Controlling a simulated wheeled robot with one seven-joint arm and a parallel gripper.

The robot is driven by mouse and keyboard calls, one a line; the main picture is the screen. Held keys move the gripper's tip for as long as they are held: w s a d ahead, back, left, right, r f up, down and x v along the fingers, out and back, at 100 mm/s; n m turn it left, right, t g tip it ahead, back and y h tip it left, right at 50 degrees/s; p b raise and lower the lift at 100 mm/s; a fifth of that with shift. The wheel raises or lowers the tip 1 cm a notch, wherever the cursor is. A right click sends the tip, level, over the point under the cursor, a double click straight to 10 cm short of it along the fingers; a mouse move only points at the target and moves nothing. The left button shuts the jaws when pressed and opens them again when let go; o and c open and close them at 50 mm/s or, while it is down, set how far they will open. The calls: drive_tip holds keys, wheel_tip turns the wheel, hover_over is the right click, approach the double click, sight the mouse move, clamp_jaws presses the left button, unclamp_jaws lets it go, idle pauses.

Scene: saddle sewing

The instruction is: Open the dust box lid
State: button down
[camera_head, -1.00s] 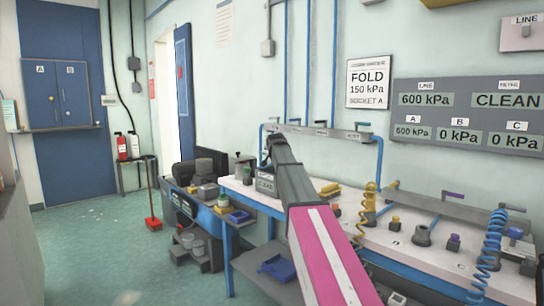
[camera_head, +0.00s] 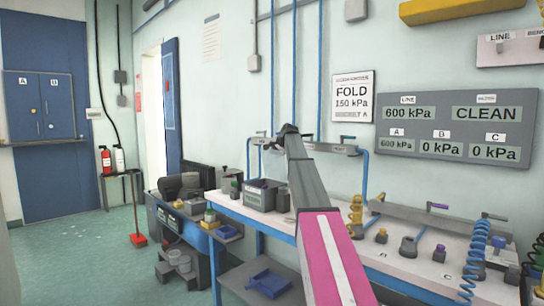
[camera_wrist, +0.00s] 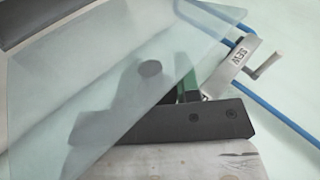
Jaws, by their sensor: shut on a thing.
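The dust box appears to be the grey open-topped box (camera_head: 259,198) at the left end of the workbench, left of my arm, in the head view. A large translucent pane (camera_wrist: 60,105), which looks like its lid, fills the left and middle of the wrist view, tilted. My gripper (camera_wrist: 180,85) is shut on the pane's edge, as far as I can tell; part of it shows dimly through the pane. In the head view the arm's dark end (camera_head: 288,130) stands above the bench, right of the box; the jaws and the pane cannot be made out there.
The workbench (camera_head: 335,238) carries small fittings and coiled hoses on the right. A pipe rail with valves (camera_head: 335,149) runs behind my arm. A blue tray (camera_head: 268,283) lies on the lower shelf. A "SEW" tag (camera_wrist: 242,54) and blue pipe (camera_wrist: 285,117) show in the wrist view.

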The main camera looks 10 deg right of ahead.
drive_tip(key=shift+w+d, duration=0.25)
drive_tip(key=shift+d, duration=0.1)
idle(0.3)
drive_tip(key=c, duration=0.8)
unclamp_jaws()
drive_tip(key=v, duration=1)
drive_tip(key=shift+s+d+r, duration=0.1)
drive_tip(key=shift+d+r, duration=0.2)
drive_tip(key=shift+s, duration=0.1)
